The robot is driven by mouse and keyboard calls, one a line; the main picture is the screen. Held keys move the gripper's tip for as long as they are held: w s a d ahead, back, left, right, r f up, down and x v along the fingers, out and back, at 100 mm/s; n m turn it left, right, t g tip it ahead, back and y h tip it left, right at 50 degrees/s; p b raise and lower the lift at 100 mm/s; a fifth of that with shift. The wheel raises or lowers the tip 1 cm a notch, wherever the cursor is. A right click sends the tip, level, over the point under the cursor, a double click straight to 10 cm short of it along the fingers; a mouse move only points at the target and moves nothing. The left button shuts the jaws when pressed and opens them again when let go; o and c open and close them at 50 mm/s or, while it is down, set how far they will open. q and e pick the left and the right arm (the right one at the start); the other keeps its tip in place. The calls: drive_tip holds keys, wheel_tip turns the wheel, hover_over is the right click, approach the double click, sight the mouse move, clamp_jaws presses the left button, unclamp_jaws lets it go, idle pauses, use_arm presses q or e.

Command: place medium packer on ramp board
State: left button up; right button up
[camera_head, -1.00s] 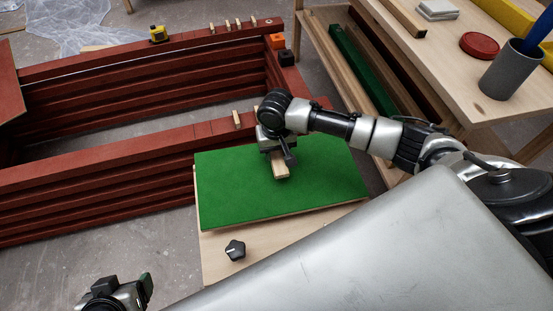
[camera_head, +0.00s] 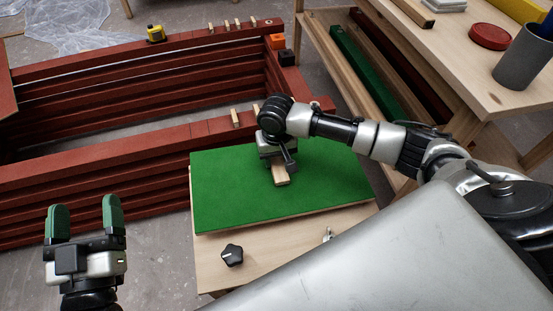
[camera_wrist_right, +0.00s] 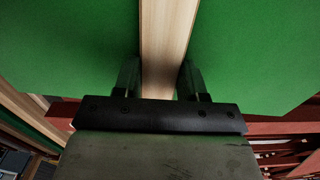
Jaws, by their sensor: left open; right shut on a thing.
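A pale wooden packer (camera_head: 281,176) is between the fingers of my right gripper (camera_head: 278,163), which is shut on it. It is over the green-topped board (camera_head: 225,195), which I take as the ramp board. In the right wrist view the packer (camera_wrist_right: 167,35) runs away between the two fingers, with green board (camera_wrist_right: 235,50) on both sides. I cannot tell whether it touches the board. My left gripper (camera_head: 85,218), with green finger pads, is open and empty at the lower left, away from the board.
Stacked red battens (camera_head: 100,150) fill the left and back, with small wooden pieces (camera_head: 235,117) on top. A black knob (camera_head: 232,254) lies on the wood in front of the green board. A shelf table with a grey cup (camera_head: 522,58) and red disc (camera_head: 490,37) stands at right.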

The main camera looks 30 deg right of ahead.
idle(0.4)
drive_tip(key=o, duration=0.5)
drive_tip(key=shift+f, duration=0.1)
drive_tip(key=o, duration=0.4)
